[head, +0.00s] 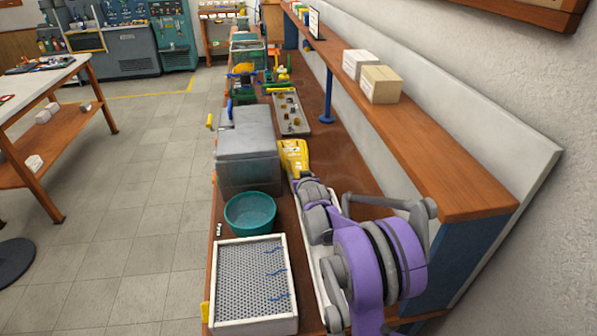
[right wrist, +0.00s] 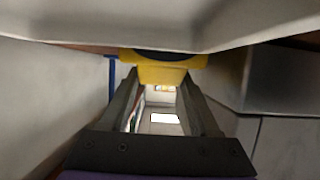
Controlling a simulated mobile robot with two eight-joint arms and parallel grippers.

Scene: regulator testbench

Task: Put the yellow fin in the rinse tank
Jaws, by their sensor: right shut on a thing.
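The yellow fin (head: 293,156) is at the end of my right arm in the head view, beside the right side of a clear-walled tank with a grey lid (head: 247,133). I take this tank for the rinse tank; its lid looks shut. My right gripper (right wrist: 160,80) is shut on the yellow fin, which also shows between the fingertips in the right wrist view (right wrist: 158,70). The fingers are mostly hidden behind my wrist in the head view. My left gripper is not in view.
A teal bowl (head: 250,213) and a white-framed perforated tray (head: 249,314) stand in front of the tank. A tray of small parts (head: 290,113) lies behind. A wooden shelf (head: 425,150) with boxes (head: 380,84) overhangs the bench's right side.

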